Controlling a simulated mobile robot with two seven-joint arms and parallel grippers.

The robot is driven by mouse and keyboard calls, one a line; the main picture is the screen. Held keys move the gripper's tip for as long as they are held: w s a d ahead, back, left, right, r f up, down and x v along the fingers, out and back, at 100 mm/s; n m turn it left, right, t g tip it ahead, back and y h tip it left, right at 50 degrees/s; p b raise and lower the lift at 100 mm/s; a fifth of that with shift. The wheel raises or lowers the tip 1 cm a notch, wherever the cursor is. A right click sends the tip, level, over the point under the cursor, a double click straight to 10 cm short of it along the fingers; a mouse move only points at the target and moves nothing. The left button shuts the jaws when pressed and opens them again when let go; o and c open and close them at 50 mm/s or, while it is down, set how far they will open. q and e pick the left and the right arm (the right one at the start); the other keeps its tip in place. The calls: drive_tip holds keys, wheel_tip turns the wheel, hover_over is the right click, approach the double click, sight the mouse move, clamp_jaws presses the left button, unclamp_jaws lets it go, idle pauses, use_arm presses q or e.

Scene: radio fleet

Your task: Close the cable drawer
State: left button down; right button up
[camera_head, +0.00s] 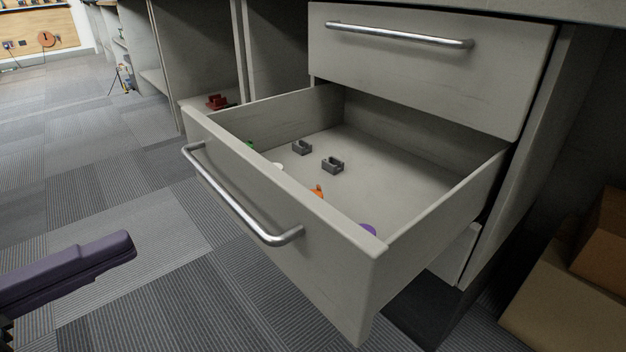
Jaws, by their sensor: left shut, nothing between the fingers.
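The cable drawer (280,215) is pulled well out of the grey cabinet, below a shut upper drawer (430,65). Its front carries a silver bar handle (236,208). Inside lie two dark grey clip-like pieces (333,165), an orange item (318,191), a purple item (368,229), and partly hidden green and white bits. My left gripper (128,246) is at the lower left, shut and empty, with purple-grey fingers. It is apart from the drawer, left of and below the handle. My right gripper is not in view.
Cardboard boxes (562,290) stand on the floor at the right. Open shelving with a red object (217,102) is behind the drawer at the left. A small tripod-like item (122,80) stands farther back. The carpeted floor (95,160) at the left is clear.

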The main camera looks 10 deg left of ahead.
sight(271, 184)
use_arm(q)
drive_tip(key=b+x, duration=0.4)
drive_tip(key=x, duration=1)
drive_tip(key=shift+s+f+b, duration=0.1)
drive_tip(key=shift+b, duration=0.3)
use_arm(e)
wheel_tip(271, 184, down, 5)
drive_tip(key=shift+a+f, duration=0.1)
use_arm(q)
drive_tip(key=shift+d, duration=0.1)
